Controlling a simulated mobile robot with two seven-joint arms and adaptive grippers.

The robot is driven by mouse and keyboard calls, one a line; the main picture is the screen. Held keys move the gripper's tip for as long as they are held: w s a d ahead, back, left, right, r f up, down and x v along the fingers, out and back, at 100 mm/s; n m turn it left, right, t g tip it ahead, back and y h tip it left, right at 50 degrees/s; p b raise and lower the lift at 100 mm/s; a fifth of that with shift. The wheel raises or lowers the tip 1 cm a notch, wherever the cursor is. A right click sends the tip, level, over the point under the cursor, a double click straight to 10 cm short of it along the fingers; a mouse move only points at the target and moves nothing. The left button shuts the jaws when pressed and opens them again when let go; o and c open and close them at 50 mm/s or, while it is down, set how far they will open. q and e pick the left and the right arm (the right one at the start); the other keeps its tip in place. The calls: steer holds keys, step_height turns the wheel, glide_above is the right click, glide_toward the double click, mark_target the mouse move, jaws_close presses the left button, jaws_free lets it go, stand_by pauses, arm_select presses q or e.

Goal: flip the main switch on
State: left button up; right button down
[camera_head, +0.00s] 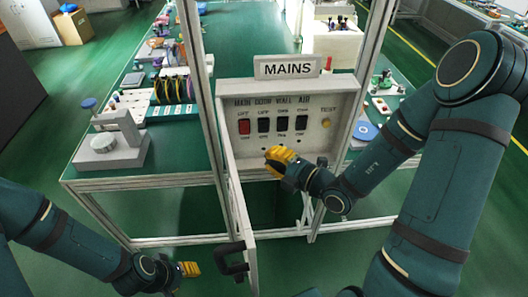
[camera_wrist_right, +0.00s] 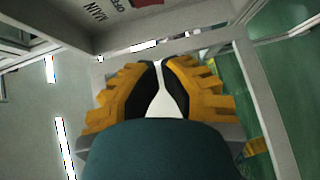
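The main switch (camera_head: 244,127) is the red rocker at the left end of a row on a grey panel (camera_head: 345,110) under a MAINS sign. OFF is printed above it. Which way the rocker is tipped is too small to tell. My right gripper (camera_head: 273,158) is below the row, right of the red switch and apart from it. In the right wrist view, its yellow fingers (camera_wrist_right: 160,64) come together at the tips with nothing between them.
Three black switches, including the nearest one (camera_head: 264,125), and a yellow TEST button (camera_head: 326,123) share the panel. The box's door (camera_head: 238,205) stands open toward me, with a black handle (camera_head: 231,262). Frame posts flank the box. A green bench (camera_head: 245,45) lies behind.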

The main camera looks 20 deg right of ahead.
mark_target(244, 128)
steer(key=shift+w+d+b+x, duration=0.2)
steer(key=shift+d+b+x, duration=0.3)
steer(key=shift+x, duration=1.55)
steer(key=shift+w+d+b+x, duration=0.3)
steer(key=shift+b+x, duration=0.45)
steer(key=shift+x, duration=1.25)
steer(key=shift+w+d+b+x, duration=0.15)
steer(key=shift+d+b+x, duration=0.35)
steer(key=shift+x, duration=1.55)
steer(key=shift+f, duration=0.15)
